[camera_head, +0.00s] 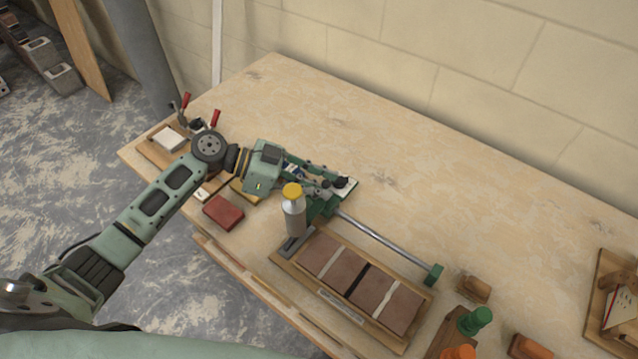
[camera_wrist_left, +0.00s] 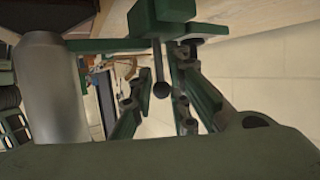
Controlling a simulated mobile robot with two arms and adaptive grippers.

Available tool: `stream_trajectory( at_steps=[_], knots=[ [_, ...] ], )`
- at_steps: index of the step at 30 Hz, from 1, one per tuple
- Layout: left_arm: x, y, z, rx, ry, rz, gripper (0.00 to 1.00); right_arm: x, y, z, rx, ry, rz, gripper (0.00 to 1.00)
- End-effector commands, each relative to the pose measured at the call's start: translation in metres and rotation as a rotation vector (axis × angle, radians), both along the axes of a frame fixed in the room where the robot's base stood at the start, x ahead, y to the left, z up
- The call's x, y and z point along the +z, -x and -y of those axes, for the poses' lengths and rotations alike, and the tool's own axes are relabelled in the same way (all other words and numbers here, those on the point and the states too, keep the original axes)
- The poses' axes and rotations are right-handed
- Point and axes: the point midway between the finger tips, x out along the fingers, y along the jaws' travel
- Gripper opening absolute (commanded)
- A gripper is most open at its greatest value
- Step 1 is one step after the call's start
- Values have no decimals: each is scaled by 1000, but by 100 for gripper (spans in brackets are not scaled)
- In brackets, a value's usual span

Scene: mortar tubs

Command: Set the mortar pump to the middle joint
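The mortar pump (camera_head: 294,215) is a grey cylinder with a yellow cap, upright at the left end of the rail (camera_head: 385,242). Its grey foot is beside the left end of the brick panel (camera_head: 345,273). The panel has two pale joints and a dark middle joint (camera_head: 357,279). My left gripper (camera_head: 336,186) is behind the pump, over the table. In the left wrist view its fingers (camera_wrist_left: 160,88) are apart, with a dark ball knob (camera_wrist_left: 163,90) on a rod between them; contact is unclear. The pump's cylinder (camera_wrist_left: 52,90) stands left there. My right gripper is out of view.
A green end block (camera_head: 433,274) closes the rail's right end. A red block (camera_head: 223,212) lies below my left wrist. A wooden block (camera_head: 473,289) and green (camera_head: 474,320) and orange-topped items stand front right. The back of the table is clear.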

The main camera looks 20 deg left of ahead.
Motion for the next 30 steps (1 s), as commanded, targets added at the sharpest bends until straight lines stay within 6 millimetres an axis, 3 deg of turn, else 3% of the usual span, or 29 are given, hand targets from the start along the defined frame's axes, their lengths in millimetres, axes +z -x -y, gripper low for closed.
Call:
stream_trajectory(
  at_steps=[7,17,23,30],
  knots=[
    [1,-1,-1,3,0,3,0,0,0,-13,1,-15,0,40],
    [1,0,2,4,0,4,0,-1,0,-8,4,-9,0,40],
    [1,11,29,0,5,4,0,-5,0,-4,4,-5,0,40],
    [1,34,84,-2,7,5,0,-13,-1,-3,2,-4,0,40]
  ],
)
